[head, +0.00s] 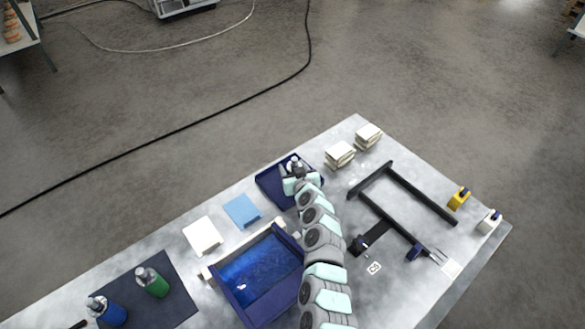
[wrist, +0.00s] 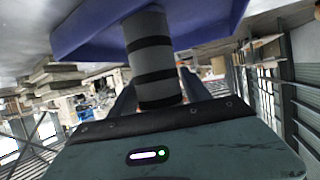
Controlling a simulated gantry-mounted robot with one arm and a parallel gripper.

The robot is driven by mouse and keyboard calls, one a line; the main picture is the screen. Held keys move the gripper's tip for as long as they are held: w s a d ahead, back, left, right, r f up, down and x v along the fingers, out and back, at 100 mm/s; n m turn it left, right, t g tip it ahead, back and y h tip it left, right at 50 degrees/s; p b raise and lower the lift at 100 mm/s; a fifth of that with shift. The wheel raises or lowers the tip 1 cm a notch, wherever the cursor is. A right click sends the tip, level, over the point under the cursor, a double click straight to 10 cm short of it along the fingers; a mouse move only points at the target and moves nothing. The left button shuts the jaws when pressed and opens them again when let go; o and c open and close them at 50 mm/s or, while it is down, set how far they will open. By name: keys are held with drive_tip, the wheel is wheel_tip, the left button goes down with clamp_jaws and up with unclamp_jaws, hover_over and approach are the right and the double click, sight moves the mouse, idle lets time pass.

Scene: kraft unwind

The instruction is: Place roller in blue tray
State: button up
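The dark blue tray (head: 268,186) sits at the table's far edge, left of the frame-like stand. My gripper (head: 294,178) is over this tray, and my arm hides part of its interior. In the wrist view the blue tray (wrist: 85,30) fills the top of the picture. A grey roller (wrist: 150,52) with black bands stands between my two fingers (wrist: 160,82), which sit against its sides. Its far end overlaps the tray in the picture. I cannot tell whether it touches the tray floor.
A larger blue bin (head: 292,243) stands nearer, beside my arm. A light blue block (head: 242,210) and a white block (head: 202,235) lie left. A black stand (head: 405,190) is right. Bottles (head: 152,282) stand on a dark mat (head: 180,305). Cream stacks (head: 340,155) lie behind.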

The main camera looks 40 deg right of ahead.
drive_tip(key=shift+o, duration=0.8)
drive_tip(key=shift+r, duration=0.15)
drive_tip(key=shift+s+a+r+p, duration=0.1)
drive_tip(key=shift+s+r+p, duration=0.25)
drive_tip(key=shift+p, duration=0.1)
drive_tip(key=p+v, duration=0.2)
drive_tip(key=v, duration=0.9)
